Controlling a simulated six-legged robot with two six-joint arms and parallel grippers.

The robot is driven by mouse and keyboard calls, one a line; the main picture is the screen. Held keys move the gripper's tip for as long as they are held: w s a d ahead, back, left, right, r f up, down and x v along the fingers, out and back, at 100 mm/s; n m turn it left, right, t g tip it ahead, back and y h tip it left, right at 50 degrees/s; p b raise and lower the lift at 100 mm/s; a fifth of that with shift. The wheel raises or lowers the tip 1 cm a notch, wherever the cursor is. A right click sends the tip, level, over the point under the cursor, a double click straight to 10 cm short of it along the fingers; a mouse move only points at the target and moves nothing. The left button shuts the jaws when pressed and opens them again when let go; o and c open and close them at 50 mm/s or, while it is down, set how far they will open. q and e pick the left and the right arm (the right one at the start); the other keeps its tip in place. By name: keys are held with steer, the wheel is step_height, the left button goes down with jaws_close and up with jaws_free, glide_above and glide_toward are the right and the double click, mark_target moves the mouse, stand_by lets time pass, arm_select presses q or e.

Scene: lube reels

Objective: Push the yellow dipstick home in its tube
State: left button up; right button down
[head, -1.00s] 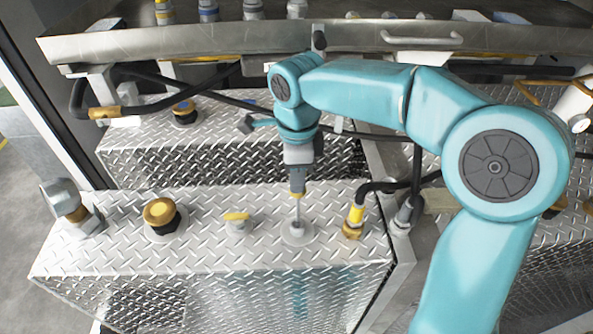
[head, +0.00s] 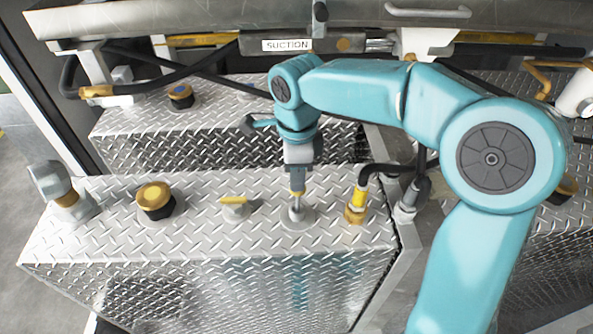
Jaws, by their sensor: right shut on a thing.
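My right gripper (head: 298,182) points down over the near diamond-plate tank and is shut on the yellow dipstick (head: 297,193). Only a little yellow shows below the fingers; the gripper hides the rest of its handle. A short length of grey rod shows under it, running down into the dipstick tube (head: 297,214) on its round flange on the tank top. The handle is a small way above the tube. My left gripper is not in view.
Left of the tube on the tank top (head: 120,222) are a yellow-handled fitting (head: 234,206) and a brass cap (head: 154,197). A yellow-banded hose fitting (head: 357,205) stands close on the right. A shelf with a SUCTION label (head: 287,45) crosses behind.

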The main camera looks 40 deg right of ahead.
mark_target(296, 193)
steer(key=shift+f, duration=0.1)
steer(key=shift+f+b, duration=2.6)
steer(key=shift+f, duration=0.65)
steer(key=shift+r, duration=0.1)
steer(key=c, duration=0.8)
jaws_free()
step_height(296, 193, up, 16)
steer(key=p, duration=0.3)
steer(key=shift+r, duration=0.15)
